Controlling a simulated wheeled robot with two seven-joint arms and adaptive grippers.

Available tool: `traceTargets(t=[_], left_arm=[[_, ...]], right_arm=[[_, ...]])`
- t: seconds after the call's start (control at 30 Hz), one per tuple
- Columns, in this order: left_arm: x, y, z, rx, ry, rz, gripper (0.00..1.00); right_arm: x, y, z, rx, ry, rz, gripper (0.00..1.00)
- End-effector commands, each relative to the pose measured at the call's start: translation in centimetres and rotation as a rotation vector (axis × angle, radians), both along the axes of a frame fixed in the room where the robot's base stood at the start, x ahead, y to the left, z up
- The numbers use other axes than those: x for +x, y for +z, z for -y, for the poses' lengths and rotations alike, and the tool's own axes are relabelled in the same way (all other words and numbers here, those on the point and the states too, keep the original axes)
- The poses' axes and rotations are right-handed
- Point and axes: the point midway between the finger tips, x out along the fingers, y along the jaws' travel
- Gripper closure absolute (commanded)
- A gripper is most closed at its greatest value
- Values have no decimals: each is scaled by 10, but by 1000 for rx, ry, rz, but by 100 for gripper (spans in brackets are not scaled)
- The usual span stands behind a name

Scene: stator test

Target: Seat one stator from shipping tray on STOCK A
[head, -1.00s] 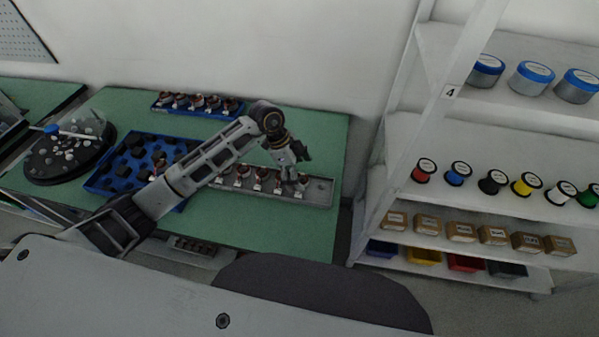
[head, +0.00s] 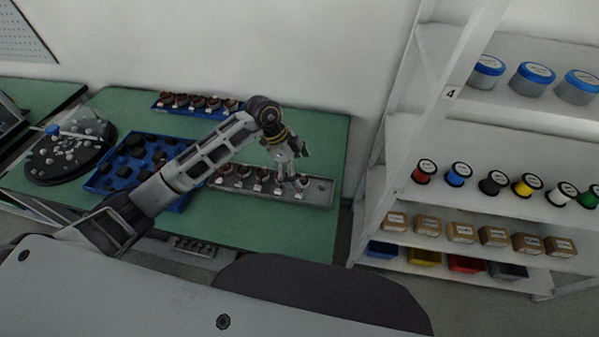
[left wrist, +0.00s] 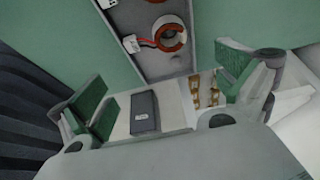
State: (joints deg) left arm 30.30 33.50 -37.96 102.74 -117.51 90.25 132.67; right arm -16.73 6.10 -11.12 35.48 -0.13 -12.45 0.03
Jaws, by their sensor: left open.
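A long grey tray (head: 321,193) on the green table holds several copper-and-white stators with small white tags; its right end is bare. One of its stators (left wrist: 170,35) shows in the left wrist view, with an orange ring and a white tag beside it. My left gripper (head: 292,168) is over the right part of this row. Its green-padded fingers (left wrist: 165,82) are spread apart with nothing between them. A blue tray (head: 95,184) with dark blocks lies left of it, partly behind my arm. I cannot read which is STOCK A. My right gripper is not in view.
A narrow blue tray (head: 236,106) with several stators is at the back. A round dark plate (head: 50,172) with small parts stands at the left. A white shelf (head: 400,190) with spools, boxes and bins stands right. The table's right side is clear.

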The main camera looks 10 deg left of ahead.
Motion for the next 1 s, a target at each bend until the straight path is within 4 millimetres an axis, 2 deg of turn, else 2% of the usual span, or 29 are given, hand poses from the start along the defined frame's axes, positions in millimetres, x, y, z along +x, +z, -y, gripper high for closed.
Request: traceTargets(t=[0.6, 0.8, 1.0], left_arm=[[1, 80, -34, 2, 2, 2, 0], [0, 92, -38, 2, 0, 0, 0], [0, 94, -39, 2, 0, 0, 0]], right_arm=[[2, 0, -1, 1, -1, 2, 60], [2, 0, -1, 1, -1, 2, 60], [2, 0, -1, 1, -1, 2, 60]])
